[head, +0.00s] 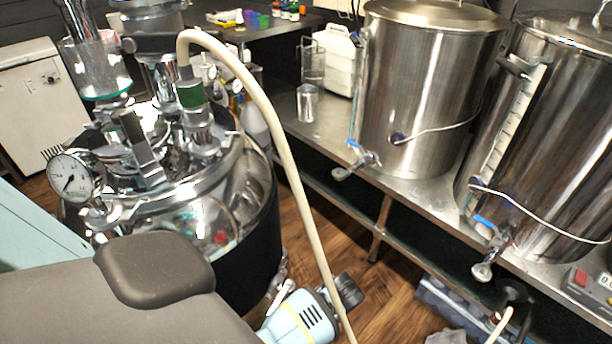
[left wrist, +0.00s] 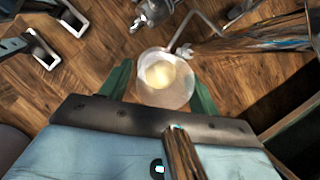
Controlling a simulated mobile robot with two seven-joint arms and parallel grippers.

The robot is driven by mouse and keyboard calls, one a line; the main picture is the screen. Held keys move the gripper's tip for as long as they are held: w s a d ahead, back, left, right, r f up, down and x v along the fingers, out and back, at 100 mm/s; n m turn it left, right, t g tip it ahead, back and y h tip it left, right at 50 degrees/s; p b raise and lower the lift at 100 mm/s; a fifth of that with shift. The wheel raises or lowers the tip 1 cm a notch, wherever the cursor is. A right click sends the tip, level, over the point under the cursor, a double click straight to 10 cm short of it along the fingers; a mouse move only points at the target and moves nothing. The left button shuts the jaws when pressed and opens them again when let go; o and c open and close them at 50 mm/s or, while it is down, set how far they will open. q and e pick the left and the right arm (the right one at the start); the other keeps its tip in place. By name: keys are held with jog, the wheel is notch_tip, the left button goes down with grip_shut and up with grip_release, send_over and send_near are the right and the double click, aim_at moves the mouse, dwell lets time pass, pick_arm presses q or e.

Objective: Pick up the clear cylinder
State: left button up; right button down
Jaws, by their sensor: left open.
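My left gripper (left wrist: 165,92) is open in the left wrist view, with one green finger on each side of a round, see-through thing. That thing looks like a clear cylinder (left wrist: 178,97) seen end-on, with a pale cream patch inside. I cannot tell whether the fingers touch it. A clear glass tube (head: 97,66) also rises above the steel vessel at the left. My left gripper's fingers do not show in the head view; my right gripper is not in view.
The shiny vessel (head: 190,225) with its gauge (head: 70,178) and cream hose (head: 262,105) fills the left middle. Two large steel kettles (head: 425,85) (head: 550,130) stand on the bench (head: 340,150). A white jug (head: 338,60) is beside them. Wooden floor (head: 395,285) shows between.

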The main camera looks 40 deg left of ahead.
pick_arm(q)
jog(key=shift+f, duration=0.2)
jog(key=c, duration=1.2)
jog(key=shift+c, duration=0.2)
jog(key=shift+r, duration=0.25)
jog(key=shift+w+d, duration=0.35)
jog(key=shift+d, duration=0.1)
jog(key=w+d+b, duration=0.6)
jog(key=w+d, duration=0.4)
jog(key=d, duration=0.3)
jog(key=shift+d, duration=0.15)
